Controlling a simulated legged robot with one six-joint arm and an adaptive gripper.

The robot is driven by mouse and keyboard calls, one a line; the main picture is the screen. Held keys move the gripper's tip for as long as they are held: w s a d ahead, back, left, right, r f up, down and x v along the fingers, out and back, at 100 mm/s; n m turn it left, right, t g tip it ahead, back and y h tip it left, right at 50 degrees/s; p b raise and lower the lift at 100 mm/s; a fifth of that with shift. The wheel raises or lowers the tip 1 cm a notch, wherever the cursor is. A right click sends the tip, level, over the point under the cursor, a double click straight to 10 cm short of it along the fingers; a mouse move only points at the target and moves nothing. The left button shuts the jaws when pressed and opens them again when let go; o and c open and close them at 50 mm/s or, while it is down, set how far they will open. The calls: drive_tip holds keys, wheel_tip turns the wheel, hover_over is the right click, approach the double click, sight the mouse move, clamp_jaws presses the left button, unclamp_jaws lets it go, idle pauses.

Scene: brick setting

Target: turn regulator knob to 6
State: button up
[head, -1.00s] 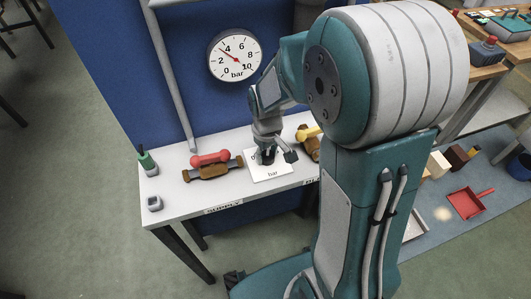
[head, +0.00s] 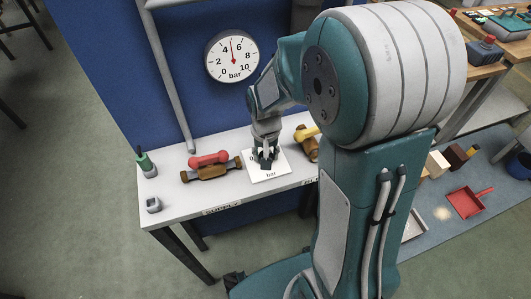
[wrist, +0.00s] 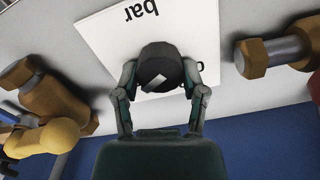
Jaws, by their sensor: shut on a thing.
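The regulator knob (wrist: 158,62) is a dark round knob with a pale mark on top, set on a white plate (wrist: 92,45) printed "bar". In the wrist view my gripper (wrist: 162,80) has its two fingers closed on the knob from both sides. In the head view my gripper (head: 266,156) points down at the plate and mostly hides the knob. The round pressure gauge (head: 222,69) on the blue wall has a red needle pointing nearly straight up, at about 5, between 4 and 6.
Red (head: 208,159) and brown (head: 212,172) fittings lie left of the plate, and yellow and brown fittings (head: 306,140) lie right of it. A green-topped item (head: 146,163) and a small grey part (head: 153,204) are at the bench's left end. The bench front (head: 195,205) is clear.

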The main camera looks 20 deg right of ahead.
drive_tip(key=shift+s+f, duration=0.15)
drive_tip(key=shift+s, duration=0.05)
drive_tip(key=o, duration=1.1)
drive_tip(key=shift+o, duration=0.2)
drive_tip(key=shift+w+a, duration=0.1)
drive_tip(key=shift+r, duration=0.3)
wheel_tip(320, 180, up, 12)
drive_tip(key=shift+f, duration=0.25)
